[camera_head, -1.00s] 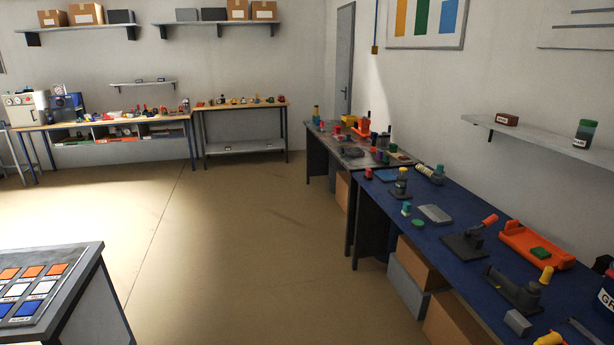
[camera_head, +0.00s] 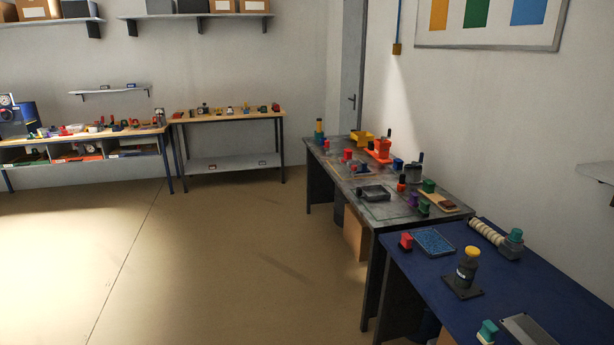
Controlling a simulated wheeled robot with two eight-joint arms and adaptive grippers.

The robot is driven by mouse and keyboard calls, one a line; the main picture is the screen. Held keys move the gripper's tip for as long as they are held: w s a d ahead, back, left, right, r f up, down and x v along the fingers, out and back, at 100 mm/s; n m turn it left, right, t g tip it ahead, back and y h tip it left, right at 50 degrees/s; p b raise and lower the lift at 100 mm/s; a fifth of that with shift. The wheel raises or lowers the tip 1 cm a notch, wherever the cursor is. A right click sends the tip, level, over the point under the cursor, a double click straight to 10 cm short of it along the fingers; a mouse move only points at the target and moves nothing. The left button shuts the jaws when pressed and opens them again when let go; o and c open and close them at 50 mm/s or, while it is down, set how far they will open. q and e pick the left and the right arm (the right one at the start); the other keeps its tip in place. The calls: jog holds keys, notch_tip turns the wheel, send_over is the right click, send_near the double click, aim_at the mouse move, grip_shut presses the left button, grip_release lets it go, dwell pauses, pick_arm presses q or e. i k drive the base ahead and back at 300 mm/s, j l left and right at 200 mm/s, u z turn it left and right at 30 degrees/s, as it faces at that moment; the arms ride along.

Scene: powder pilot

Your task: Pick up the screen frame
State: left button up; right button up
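I cannot tell for certain which thing is the screen frame. A flat blue speckled rectangle with a pale edge (camera_head: 434,241) lies at the far left of the blue table (camera_head: 400,270). A dark grey, shallow square piece (camera_head: 374,194) lies on the grey table (camera_head: 338,180) behind it, among several small coloured tools. Neither of my grippers is in view.
The floor (camera_head: 200,270) left of the tables is open. A wooden-topped bench (camera_head: 232,115) and a longer bench (camera_head: 90,134) with small tools stand at the back wall. A cardboard box (camera_head: 355,236) sits under the grey table.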

aim_at(349, 160)
jog(key=i, duration=2.4)
jog(key=i+j+z, duration=0.1)
jog(key=i, duration=1.05)
jog(key=i+j, duration=0.1)
jog(key=i, duration=1.1)
